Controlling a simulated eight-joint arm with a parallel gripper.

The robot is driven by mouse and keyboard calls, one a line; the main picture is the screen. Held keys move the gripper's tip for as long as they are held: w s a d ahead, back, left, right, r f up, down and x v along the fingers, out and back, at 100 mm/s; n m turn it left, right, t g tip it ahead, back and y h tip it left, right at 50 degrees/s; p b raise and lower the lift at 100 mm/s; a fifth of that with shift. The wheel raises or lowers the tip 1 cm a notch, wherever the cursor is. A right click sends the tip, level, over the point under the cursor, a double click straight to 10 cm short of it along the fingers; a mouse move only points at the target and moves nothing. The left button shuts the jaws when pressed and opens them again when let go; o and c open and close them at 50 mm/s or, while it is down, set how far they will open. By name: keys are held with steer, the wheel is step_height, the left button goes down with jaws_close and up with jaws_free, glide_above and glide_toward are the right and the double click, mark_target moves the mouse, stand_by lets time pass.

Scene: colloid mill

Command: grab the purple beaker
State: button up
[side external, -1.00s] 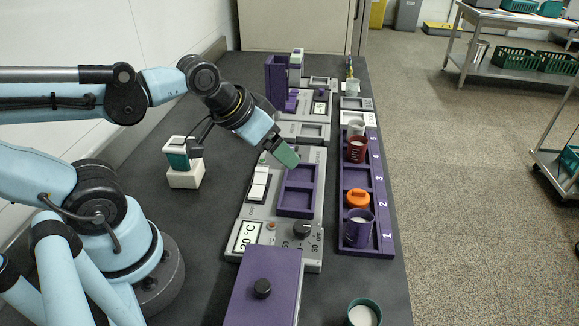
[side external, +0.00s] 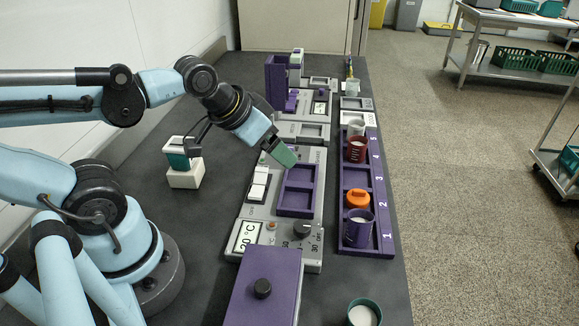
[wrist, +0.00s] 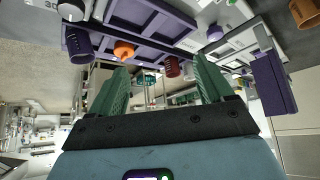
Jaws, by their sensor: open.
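The purple beaker (side external: 357,231) holds something white and stands upright in the front slot, marked 1, of the purple rack (side external: 385,240). In the wrist view, the purple beaker (wrist: 78,46) shows at the upper left, left of the fingers. My gripper (side external: 285,157) is above the far end of the grey heating device, to the left of and farther back than the beaker, and apart from it. In the wrist view, my gripper (wrist: 163,72) has its two green fingers spread, with nothing held between them.
An orange piece (side external: 357,198) sits just behind the beaker in the rack. A red beaker (side external: 357,149) and a white beaker (side external: 356,127) stand farther back. A purple box (side external: 265,290) with a black knob and a teal beaker (side external: 364,313) are nearer the camera.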

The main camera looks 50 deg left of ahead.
steer(key=n+g+h, duration=0.8)
steer(key=n+h, duration=0.6)
steer(key=n, duration=0.6)
glide_toward(369, 228)
steer(key=x, duration=0.9)
steer(key=shift+w+d+f, duration=0.15)
steer(key=shift+f, duration=0.05)
steer(key=shift+c, duration=0.3)
steer(key=c, duration=1)
